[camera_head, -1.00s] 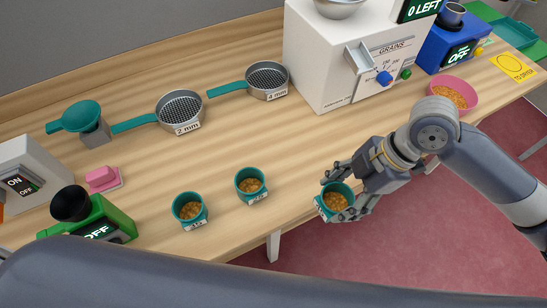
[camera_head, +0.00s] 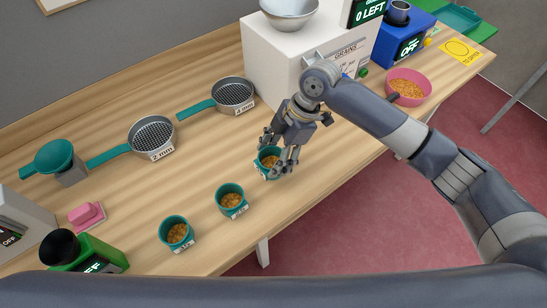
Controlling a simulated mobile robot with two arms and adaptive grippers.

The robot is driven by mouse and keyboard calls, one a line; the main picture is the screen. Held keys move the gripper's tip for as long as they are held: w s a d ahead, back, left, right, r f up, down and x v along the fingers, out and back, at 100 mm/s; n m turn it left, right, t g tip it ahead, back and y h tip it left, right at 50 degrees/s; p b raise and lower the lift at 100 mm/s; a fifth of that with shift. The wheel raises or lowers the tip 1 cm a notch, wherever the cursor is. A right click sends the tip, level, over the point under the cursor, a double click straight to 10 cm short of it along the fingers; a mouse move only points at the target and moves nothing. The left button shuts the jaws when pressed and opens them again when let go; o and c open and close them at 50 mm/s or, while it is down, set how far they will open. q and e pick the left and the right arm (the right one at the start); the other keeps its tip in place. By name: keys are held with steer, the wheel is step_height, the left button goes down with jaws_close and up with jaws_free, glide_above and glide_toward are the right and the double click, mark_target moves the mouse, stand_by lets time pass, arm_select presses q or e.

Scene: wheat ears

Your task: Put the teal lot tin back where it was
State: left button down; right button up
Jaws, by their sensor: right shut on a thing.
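My right gripper (camera_head: 280,157) is shut on a teal tin (camera_head: 267,164) filled with golden grain. The fingers cover part of the tin and its label. The tin looks upright and is over the wooden table (camera_head: 215,165); I cannot tell whether it touches the top. My left gripper is out of view; only my arm crosses the bottom.
A white grain machine (camera_head: 272,60) stands behind my right gripper, and a pink bowl of grain (camera_head: 393,95) to the right. Sieves marked 2 mm (camera_head: 153,130) and 4 mm (camera_head: 235,92) lie behind the tins. A green device (camera_head: 95,258) is at the left. The table's front edge is near the tins.

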mark_target(271, 167)
steer(key=shift+w+a, duration=0.15)
steer(key=shift+w, duration=0.05)
steer(key=shift+f+p, duration=0.3)
steer(key=shift+p, duration=0.05)
step_height(271, 167, down, 2)
steer(key=shift+f+p, duration=0.1)
steer(key=shift+p, duration=0.45)
steer(key=shift+f, duration=0.35)
steer(key=shift+f, duration=0.15)
steer(key=o, duration=1.2)
